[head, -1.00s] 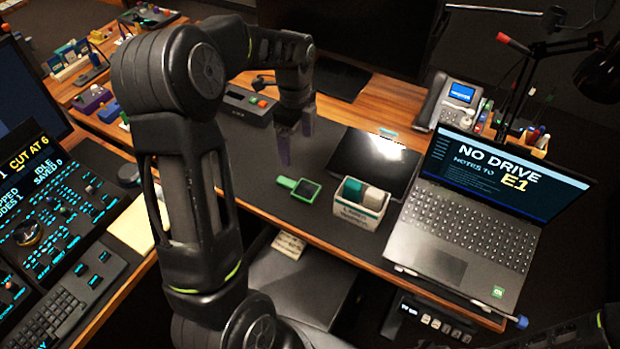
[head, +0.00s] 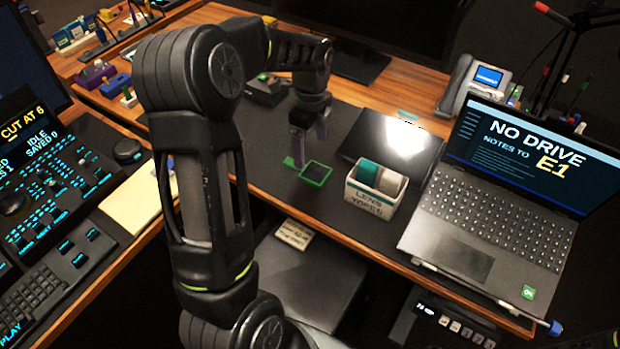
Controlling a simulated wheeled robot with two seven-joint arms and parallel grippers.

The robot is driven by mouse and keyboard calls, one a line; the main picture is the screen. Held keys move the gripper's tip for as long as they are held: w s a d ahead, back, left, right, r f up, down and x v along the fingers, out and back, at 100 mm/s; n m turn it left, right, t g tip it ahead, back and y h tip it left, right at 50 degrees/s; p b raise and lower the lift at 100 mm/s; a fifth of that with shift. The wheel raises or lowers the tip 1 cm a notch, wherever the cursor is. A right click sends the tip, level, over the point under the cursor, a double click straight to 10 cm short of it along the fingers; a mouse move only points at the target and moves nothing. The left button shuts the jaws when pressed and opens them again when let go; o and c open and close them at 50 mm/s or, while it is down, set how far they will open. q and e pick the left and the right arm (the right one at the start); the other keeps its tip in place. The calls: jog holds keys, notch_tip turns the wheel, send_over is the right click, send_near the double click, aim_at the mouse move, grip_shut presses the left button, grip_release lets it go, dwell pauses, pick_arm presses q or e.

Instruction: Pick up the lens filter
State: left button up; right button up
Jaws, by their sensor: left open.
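The lens filter (head: 316,173) is a small dark square in a green frame with a short green tab on its left. It lies on the dark desk mat (head: 262,174), left of a white box. My left gripper (head: 310,150) is open and points down just behind the filter. Its near finger overlaps the area between the tab and the frame in the picture. I cannot tell whether it touches the filter. Nothing shows between the fingers. My right gripper is not in view.
The white labelled box (head: 368,205) holds teal and beige pieces right of the filter. A dark glossy tablet (head: 372,138) lies behind it. An open laptop (head: 480,217) stands at the right. The desk's wooden front edge (head: 345,238) is close in front. Mat left of the filter is clear.

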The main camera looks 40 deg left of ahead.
aim_at(310, 170)
pick_arm(q)
jog(key=shift+r, duration=0.1)
jog(key=shift+f, duration=1.3)
jog(key=shift+s, duration=0.1)
jog(key=shift+s+f+p, duration=0.1)
jog(key=shift+f+p, duration=0.4)
jog(key=shift+f, duration=2.15)
jog(key=c, duration=1.5)
jog(key=shift+o, duration=0.2)
